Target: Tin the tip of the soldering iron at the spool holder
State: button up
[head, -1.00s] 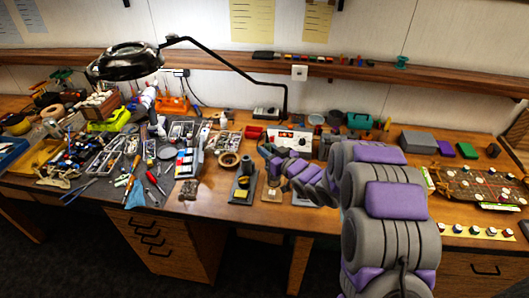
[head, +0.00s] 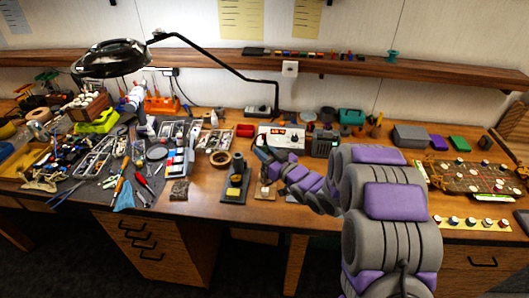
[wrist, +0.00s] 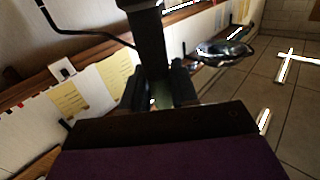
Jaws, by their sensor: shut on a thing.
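My arm reaches over the bench in the head view, and my gripper (head: 263,153) is in front of the white soldering station (head: 283,137). In the wrist view my gripper (wrist: 158,92) is shut on a dark upright thing (wrist: 150,45), apparently the soldering iron's handle. The iron's tip is not clearly visible. A dark stand with a yellow sponge (head: 234,192) is on the bench just left of my gripper. I cannot tell for sure which piece is the spool holder.
A tape roll (head: 218,160) and many tools crowd the bench on the left. The magnifier lamp (head: 110,58) arches over the back. A circuit board (head: 475,175) is at the right. The front strip of bench beside the sponge stand is clear.

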jog(key=shift+f, duration=1)
dwell(2.6)
jog(key=shift+p, duration=0.55)
dwell(3.8)
